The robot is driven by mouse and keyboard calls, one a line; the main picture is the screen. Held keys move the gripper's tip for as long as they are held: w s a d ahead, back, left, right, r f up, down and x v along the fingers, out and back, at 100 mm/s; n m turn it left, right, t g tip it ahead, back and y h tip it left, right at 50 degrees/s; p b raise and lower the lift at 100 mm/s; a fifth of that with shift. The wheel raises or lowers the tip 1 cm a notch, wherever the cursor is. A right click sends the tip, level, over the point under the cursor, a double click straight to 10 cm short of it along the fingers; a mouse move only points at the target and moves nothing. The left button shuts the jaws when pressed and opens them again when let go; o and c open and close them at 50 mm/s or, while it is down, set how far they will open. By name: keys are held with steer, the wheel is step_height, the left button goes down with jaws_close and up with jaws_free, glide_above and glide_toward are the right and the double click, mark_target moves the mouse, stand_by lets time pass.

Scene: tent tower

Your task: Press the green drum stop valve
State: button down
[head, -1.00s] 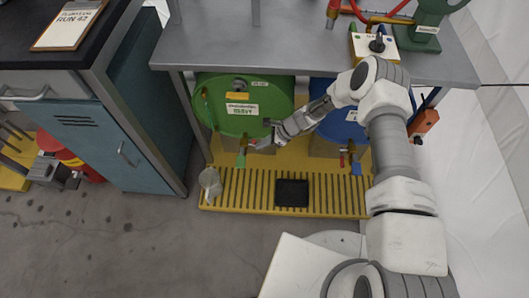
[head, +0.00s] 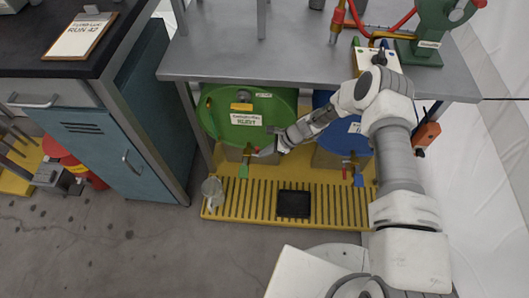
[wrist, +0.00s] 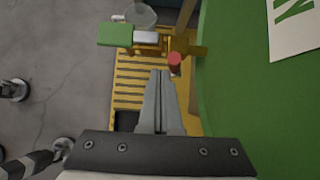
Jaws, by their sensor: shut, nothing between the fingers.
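The green drum (head: 215,122) lies under the steel bench, and its green side also fills the right of the wrist view (wrist: 245,110). Its brass stop valve (wrist: 150,46) has a green lever handle (wrist: 115,34) and a red tip (wrist: 174,62). In the head view the green handle (head: 243,170) hangs at the drum's lower front. My gripper (wrist: 160,72) is shut and empty. Its fingertips point at the valve and lie just below the red tip in the wrist view. I cannot tell whether they touch it. In the head view my gripper (head: 266,152) is just right of the valve.
A yellow slatted platform (head: 335,205) carries a black tray (head: 294,204). A clear beaker (head: 212,190) stands at its left end. The bench top (head: 290,58) overhangs the drums.

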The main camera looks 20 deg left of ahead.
steer(key=shift+r, duration=0.1)
steer(key=w+d+r+p, duration=0.2)
steer(key=w+d+p, duration=0.1)
steer(key=d, duration=1)
steer(key=shift+w, duration=0.6)
steer(key=shift+s+d+r, duration=0.1)
steer(key=shift+s, duration=0.05)
